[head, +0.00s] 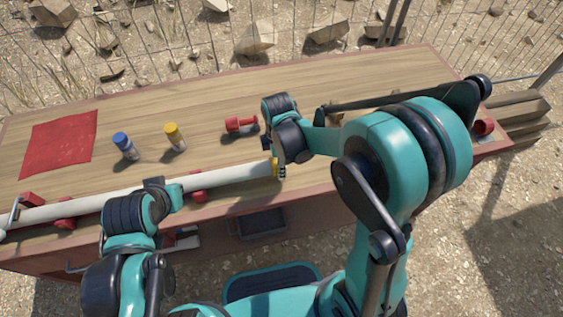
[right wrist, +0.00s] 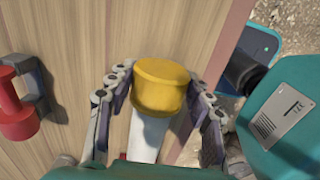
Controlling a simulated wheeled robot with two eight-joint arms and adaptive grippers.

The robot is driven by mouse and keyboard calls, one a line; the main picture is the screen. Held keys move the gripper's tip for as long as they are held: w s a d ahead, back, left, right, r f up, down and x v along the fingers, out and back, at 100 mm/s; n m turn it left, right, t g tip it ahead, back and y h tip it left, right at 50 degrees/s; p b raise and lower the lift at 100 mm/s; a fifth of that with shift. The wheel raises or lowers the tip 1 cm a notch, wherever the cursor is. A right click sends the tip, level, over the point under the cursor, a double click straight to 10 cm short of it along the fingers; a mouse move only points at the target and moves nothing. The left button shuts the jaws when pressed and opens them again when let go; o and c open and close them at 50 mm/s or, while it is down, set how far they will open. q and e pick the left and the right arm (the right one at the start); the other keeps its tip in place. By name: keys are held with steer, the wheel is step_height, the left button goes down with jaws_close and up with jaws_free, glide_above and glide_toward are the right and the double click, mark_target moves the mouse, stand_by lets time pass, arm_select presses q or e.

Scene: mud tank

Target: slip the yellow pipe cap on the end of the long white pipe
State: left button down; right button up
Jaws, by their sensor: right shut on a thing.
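The long white pipe (head: 95,204) lies along the table's front edge in the head view, its right end at my right gripper (head: 279,172). The yellow pipe cap (head: 275,167) is at that end. In the right wrist view the cap (right wrist: 162,86) is between the two fingers of my right gripper (right wrist: 160,100), which is shut on it. The white pipe (right wrist: 147,138) runs away from directly behind the cap; how deep the cap sits on it is hidden. My left gripper (head: 164,190) is at the pipe; its fingers are too small and covered to read.
Red supports (head: 199,195) stand under the pipe. A blue-topped bottle (head: 124,145), a yellow-topped bottle (head: 174,136) and a red tool (head: 240,124) stand behind it. A red cloth (head: 60,143) lies at left. The wooden table (head: 200,95) is clear towards the back.

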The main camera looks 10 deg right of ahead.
steer(key=shift+a, duration=1)
steer(key=o, duration=1)
step_height(320, 180, up, 12)
steer(key=shift+r, duration=0.1)
steer(key=s+d+r+m+t, duration=0.1)
steer(key=s+d+m+t, duration=0.6)
steer(key=m, duration=1.1)
steer(key=s+d, duration=0.3)
steer(key=shift+d+r, duration=0.15)
steer(key=shift+d, duration=0.1)
